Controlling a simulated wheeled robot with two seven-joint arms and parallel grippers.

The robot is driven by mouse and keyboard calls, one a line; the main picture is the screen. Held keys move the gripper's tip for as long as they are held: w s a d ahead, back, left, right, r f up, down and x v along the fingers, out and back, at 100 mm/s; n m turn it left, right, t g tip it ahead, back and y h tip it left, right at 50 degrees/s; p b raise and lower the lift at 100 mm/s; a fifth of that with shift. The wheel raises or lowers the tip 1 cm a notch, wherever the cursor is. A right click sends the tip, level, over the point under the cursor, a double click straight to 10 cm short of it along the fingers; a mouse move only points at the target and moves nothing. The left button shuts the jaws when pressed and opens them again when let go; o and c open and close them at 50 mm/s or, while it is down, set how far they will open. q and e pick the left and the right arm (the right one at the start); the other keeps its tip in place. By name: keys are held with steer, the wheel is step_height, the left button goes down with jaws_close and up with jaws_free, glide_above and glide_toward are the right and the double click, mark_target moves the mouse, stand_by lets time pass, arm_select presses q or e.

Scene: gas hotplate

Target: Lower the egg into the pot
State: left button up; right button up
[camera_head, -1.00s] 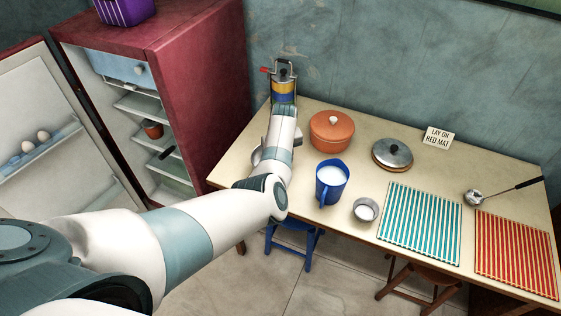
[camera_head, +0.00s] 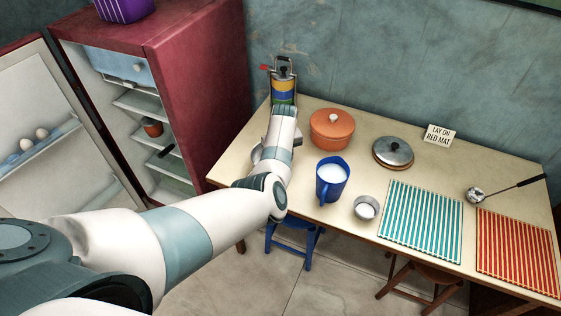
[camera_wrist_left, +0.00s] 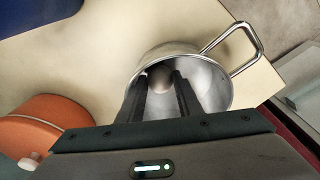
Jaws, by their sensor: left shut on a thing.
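A steel pot (camera_wrist_left: 211,84) with a wire handle stands on the table. In the head view only a sliver of the pot (camera_head: 256,153) shows to the left of my left arm. My left gripper (camera_wrist_left: 161,85) points into the pot's opening in the left wrist view. Its dark fingers are shut on a pale brown egg (camera_wrist_left: 160,77), which is within the rim outline. How far the egg is above the pot's bottom cannot be told. In the head view my arm hides the left gripper and the egg. My right gripper is in neither view.
An orange lidded pot (camera_head: 331,130) stands close to the right of my arm. A blue and yellow lantern-like object (camera_head: 284,88) stands behind my wrist. The open fridge (camera_head: 165,60) is left.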

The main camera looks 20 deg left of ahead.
arm_select(q)
steer(key=o, duration=0.8)
steer(key=shift+c, duration=0.2)
steer(key=shift+r, duration=0.1)
steer(key=shift+d+r, duration=0.1)
steer(key=shift+r, duration=0.6)
step_height(320, 180, up, 16)
steer(key=s+d+b, duration=0.1)
steer(key=b, duration=0.1)
steer(key=shift+s+d+f+b, duration=0.15)
steer(key=shift+s+b, duration=0.1)
steer(key=shift+b, duration=0.15)
steer(key=shift+s+f, duration=0.1)
